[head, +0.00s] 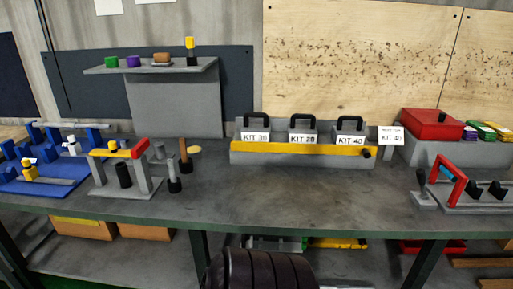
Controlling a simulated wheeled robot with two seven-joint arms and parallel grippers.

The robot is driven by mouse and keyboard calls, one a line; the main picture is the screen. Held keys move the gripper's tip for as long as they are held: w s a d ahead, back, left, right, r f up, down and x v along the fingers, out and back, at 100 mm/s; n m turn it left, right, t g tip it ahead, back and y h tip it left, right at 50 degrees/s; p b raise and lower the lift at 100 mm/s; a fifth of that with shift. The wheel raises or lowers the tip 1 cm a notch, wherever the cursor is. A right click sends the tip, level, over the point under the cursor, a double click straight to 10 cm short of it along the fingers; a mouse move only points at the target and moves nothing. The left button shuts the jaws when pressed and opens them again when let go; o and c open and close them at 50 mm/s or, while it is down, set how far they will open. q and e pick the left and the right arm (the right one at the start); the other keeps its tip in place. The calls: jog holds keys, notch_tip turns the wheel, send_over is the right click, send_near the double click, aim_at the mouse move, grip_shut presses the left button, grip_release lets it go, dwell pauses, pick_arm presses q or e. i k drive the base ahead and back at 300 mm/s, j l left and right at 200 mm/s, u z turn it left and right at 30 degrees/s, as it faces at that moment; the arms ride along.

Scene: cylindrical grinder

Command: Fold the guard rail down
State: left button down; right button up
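The yellow guard rail (300,149) runs lengthwise along the front of a grey rack (240,158). A dark knob (367,155) sits at its right end. Behind the rail stand three grey kit boxes with black handles, labelled KIT 38 (256,136), KIT 39 (303,136) and KIT 40 (350,138); the label digits are small. The rail crosses in front of their lower parts. Neither gripper shows in the head view.
A KIT 41 sign (391,136) and a red-lidded box (432,124) stand to the right. A red-framed fixture (452,182) is at the right edge. A grey fixture with a red bar (127,151) stands left. The bench (290,195) before the rack is clear.

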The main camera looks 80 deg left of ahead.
aim_at(367, 152)
jog(key=u, duration=2.3)
